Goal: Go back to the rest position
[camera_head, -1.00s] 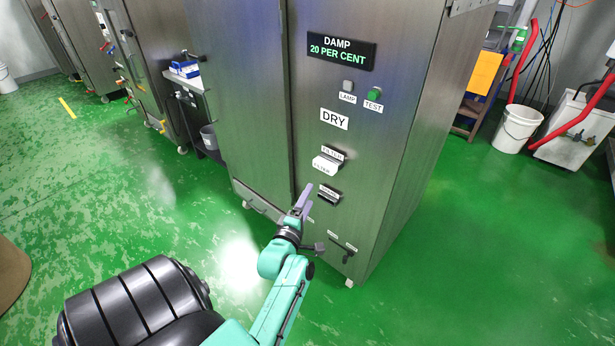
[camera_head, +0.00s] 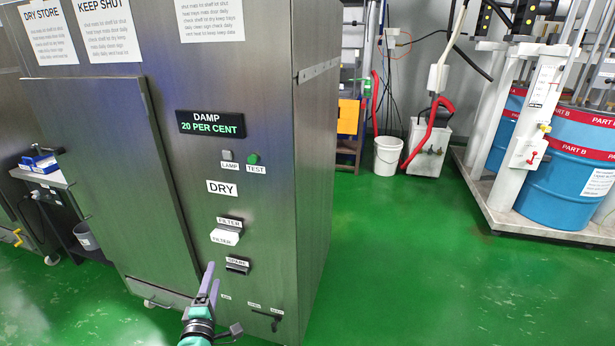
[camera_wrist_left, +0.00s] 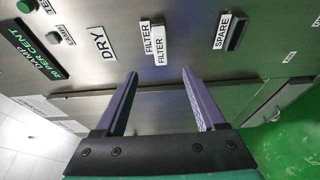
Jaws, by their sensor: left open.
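My left gripper (camera_head: 210,288) is in front of the lower part of the steel dry store cabinet (camera_head: 265,120). In the left wrist view its two purple fingers (camera_wrist_left: 163,88) stand apart with nothing between them, so it is open and empty. Beyond the fingers are the white filter block (camera_head: 228,237), labelled FILTER, and the dark slot labelled SPARE (camera_head: 237,265). The filter block also shows in the left wrist view (camera_wrist_left: 158,45). The display (camera_head: 211,124) reads DAMP 20 PER CENT. My right gripper is not in view.
A green TEST button (camera_head: 253,159) and a grey LAMP (camera_head: 227,155) sit under the display. A small lever (camera_head: 275,325) is low on the cabinet. A white bucket (camera_head: 387,156) and blue drums (camera_head: 565,175) stand at the right. Green floor (camera_head: 420,265) between is clear.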

